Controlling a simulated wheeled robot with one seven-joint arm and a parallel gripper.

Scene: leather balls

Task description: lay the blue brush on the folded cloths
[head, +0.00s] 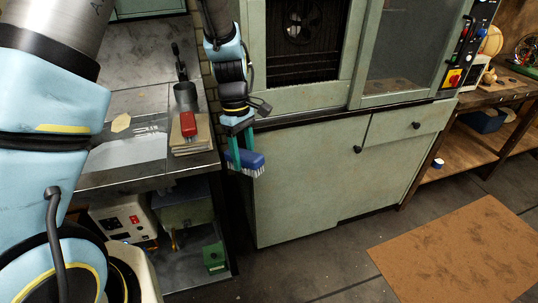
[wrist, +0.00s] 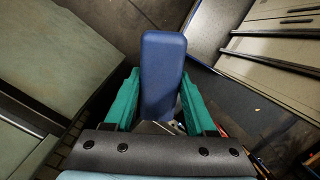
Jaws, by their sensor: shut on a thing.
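The blue brush (head: 248,163) has pale bristles pointing down and is held between the teal fingers of my gripper (head: 241,150). In the wrist view the blue back of the brush (wrist: 163,75) stands between the two green fingers (wrist: 160,108). The gripper and brush hang in the air in front of the green cabinet, just right of the workbench edge. What look like the folded cloths, a small beige stack (head: 180,146), lie near the bench's front right corner, left of my gripper. A red object (head: 188,125) lies on or against the stack.
A dark cup (head: 186,97) with a tool stands behind the stack. The workbench (head: 105,181) carries a thin pale sheet (head: 125,150). The green cabinet (head: 300,190) is close on the right. A brown mat (head: 460,250) lies on the floor.

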